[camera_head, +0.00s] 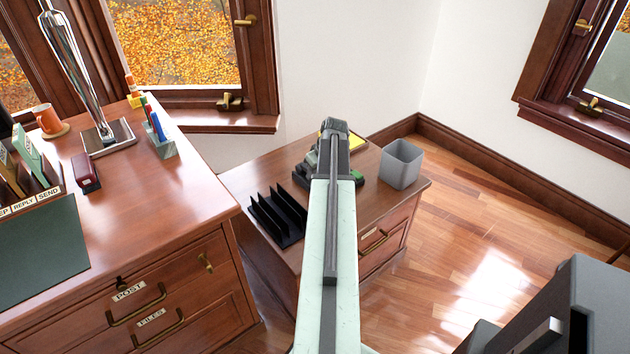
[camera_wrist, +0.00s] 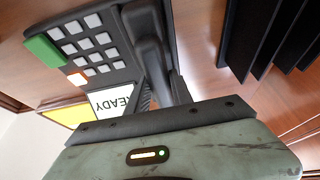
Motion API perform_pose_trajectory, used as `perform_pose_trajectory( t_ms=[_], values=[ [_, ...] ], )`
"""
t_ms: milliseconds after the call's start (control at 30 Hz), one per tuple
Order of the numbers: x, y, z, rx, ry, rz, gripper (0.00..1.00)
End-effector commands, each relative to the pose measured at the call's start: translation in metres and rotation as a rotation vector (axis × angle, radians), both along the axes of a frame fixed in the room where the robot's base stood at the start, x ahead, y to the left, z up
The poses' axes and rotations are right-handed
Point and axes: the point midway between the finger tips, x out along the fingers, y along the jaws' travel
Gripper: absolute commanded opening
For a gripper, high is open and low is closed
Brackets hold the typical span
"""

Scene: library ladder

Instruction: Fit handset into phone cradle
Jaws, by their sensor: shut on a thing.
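The phone (camera_head: 312,163) stands on the low wooden cabinet, largely hidden behind my arm in the head view. In the wrist view its dark body with pale keys (camera_wrist: 92,42) lies just left of my gripper. My gripper (camera_wrist: 164,88) is shut on the dark grey handset (camera_wrist: 152,52), which runs beside the keypad, close to the phone. The cradle is mostly covered by the handset, and I cannot tell whether the handset is seated or held just above. In the head view the gripper end of my arm hides the handset.
A black slotted rack (camera_head: 278,214) stands left of the phone, and a grey bin (camera_head: 401,164) stands right, both on the cabinet (camera_head: 262,170). The larger desk (camera_head: 165,203) is at left.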

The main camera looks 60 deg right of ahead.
Motion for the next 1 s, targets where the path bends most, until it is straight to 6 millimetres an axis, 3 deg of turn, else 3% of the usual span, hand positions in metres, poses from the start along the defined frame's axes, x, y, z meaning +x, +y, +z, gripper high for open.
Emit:
perform_pose_trajectory(
  t_ms=[33,200,233,300,667,867,1000],
  values=[
    [0.000,0.000,-0.009,0.000,0.000,0.000,0.00],
    [0.000,0.000,-0.004,0.000,0.000,0.001,0.00],
    [0.000,0.000,-0.005,0.000,0.001,0.001,0.35],
    [0.000,0.000,-0.004,0.000,0.001,0.001,0.49],
    [0.000,0.001,-0.001,0.001,0.000,0.001,0.49],
    [-0.007,0.005,0.023,0.001,0.000,0.001,0.49],
    [-0.018,0.008,0.053,0.000,0.000,0.001,0.49]
  ],
)
